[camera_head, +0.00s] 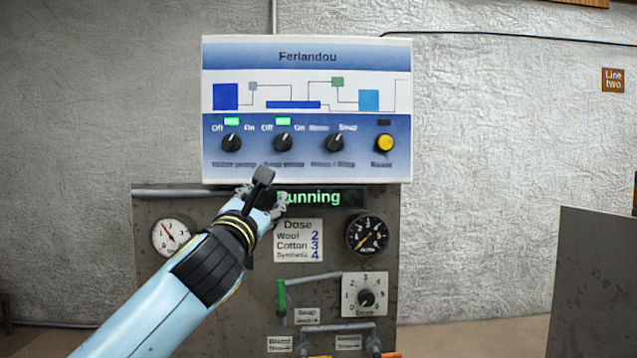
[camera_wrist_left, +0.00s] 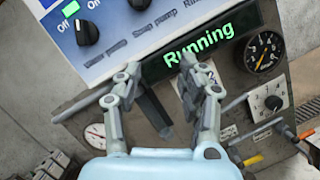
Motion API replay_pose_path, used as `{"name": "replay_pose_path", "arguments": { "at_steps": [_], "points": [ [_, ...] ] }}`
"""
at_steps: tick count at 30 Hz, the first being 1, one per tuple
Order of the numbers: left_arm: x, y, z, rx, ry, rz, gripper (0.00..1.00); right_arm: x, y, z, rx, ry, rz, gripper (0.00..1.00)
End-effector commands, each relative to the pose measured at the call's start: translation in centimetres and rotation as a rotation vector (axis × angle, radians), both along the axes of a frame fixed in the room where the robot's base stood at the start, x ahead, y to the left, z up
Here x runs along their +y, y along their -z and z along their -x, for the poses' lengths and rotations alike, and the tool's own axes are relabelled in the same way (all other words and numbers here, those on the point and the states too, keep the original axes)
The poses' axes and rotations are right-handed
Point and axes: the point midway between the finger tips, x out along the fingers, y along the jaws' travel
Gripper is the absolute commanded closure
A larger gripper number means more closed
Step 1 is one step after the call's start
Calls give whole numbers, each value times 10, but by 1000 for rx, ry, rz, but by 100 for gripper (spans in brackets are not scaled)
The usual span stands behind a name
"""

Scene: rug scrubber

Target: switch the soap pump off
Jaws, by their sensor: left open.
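The soap pump knob (camera_head: 283,142) is the second black knob on the white and blue panel, between Off and On marks. Its pointer seems to tilt up and right, toward On, and the lamp (camera_head: 283,121) above it is lit green. In the left wrist view the soap pump knob (camera_wrist_left: 139,4) is cut off by the top edge. My left gripper (camera_head: 262,197) is open below the panel, in front of the Running display, apart from the knob. Its spread fingers show in the left wrist view (camera_wrist_left: 160,68), with a dark bar between them. My right gripper is not in view.
The water pump knob (camera_head: 231,142) is left of the soap knob, also with a green lamp. A Rinse/Soap selector (camera_head: 334,143) and a yellow button (camera_head: 384,143) are to the right. Gauges, a dose dial (camera_head: 366,298) and a green-handled lever (camera_head: 282,298) sit lower.

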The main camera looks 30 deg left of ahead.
Motion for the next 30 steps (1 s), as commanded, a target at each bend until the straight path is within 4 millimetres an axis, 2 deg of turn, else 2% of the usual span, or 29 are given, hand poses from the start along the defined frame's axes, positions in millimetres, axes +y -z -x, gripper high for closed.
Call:
{"name": "replay_pose_path", "arguments": {
  "at_steps": [1,2,4,8,11,21,25,30],
  "points": [
    [-1,-36,1,-39,3,-9,60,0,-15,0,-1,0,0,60],
    [-1,-49,1,-54,4,-13,60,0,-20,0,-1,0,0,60],
    [1,-62,-2,-67,3,-16,60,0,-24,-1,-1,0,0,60],
    [3,-69,-10,-75,3,-15,60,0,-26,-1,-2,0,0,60],
    [8,-73,-23,-76,4,-14,60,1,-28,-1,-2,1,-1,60],
    [29,-94,-81,-74,5,-14,60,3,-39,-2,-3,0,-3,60],
    [33,-98,-94,-73,6,-14,60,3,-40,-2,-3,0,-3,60],
    [35,-99,-99,-73,6,-14,60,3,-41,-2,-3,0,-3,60]
  ]
}}
